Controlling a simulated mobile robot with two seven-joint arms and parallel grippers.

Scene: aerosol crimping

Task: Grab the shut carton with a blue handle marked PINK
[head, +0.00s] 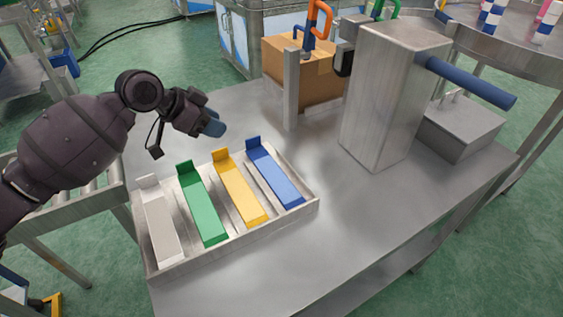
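A brown cardboard carton (275,62) stands at the back of the metal table, partly hidden behind a grey post and machine parts. Its top looks shut. A blue upright part (308,38) and an orange hooked part (323,18) show above it; I cannot tell whether either is the carton's handle. No PINK marking is readable. My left gripper (214,125) hangs above the table's left part, well apart from the carton and in front of it to the left. Its blue-grey fingertips overlap in this view, so the opening cannot be judged. My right gripper is out of view.
A metal tray (230,238) with white, green, yellow and blue slats lies below my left gripper. A tall metal block (385,105) with a blue bar (470,82) stands right of the carton. The table's front middle (345,235) is clear.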

